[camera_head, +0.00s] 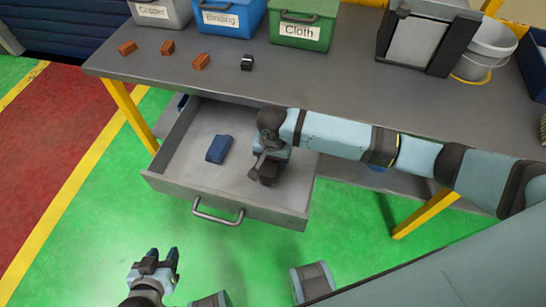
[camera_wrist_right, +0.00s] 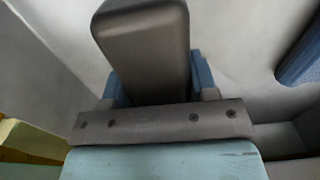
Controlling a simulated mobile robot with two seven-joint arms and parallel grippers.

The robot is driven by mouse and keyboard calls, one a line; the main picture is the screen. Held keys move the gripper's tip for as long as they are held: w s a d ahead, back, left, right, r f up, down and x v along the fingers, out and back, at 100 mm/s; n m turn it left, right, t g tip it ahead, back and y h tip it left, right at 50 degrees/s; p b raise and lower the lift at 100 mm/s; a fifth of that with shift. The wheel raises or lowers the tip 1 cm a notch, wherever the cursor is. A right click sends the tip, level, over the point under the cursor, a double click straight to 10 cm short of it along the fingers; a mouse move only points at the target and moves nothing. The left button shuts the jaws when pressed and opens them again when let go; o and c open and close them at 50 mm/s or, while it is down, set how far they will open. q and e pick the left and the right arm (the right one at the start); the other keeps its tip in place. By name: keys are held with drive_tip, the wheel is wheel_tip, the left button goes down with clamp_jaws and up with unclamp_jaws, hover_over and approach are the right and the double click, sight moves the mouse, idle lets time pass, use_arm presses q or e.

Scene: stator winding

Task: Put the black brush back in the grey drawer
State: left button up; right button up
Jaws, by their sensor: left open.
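The grey drawer (camera_head: 228,201) is pulled out below the table. My right gripper (camera_head: 268,165) points down inside it, towards its right side. A dark shape (camera_head: 268,178) shows at the gripper's lower end; I cannot tell whether it is the black brush or part of the gripper. In the right wrist view a dark grey block (camera_wrist_right: 147,50) hides most of the blue fingers, so the grip is unclear. No black brush can be made out for sure. My left gripper (camera_head: 158,256) is open and empty, low in front of the drawer.
A blue block-like object (camera_head: 219,149) lies in the drawer's left half; its edge shows in the right wrist view (camera_wrist_right: 301,58). On the table (camera_head: 330,85) are several orange blocks (camera_head: 167,47), a small black block (camera_head: 247,63) and labelled bins (camera_head: 303,31). The drawer's front left is clear.

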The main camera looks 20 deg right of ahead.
drive_tip(key=o, duration=0.4)
drive_tip(key=shift+c, duration=0.2)
drive_tip(key=shift+o, duration=0.4)
drive_tip(key=shift+r, duration=0.1)
wheel_tip(320, 180, up, 12)
drive_tip(key=p, duration=0.1)
drive_tip(key=shift+p, duration=0.3)
drive_tip(key=shift+r, duration=0.1)
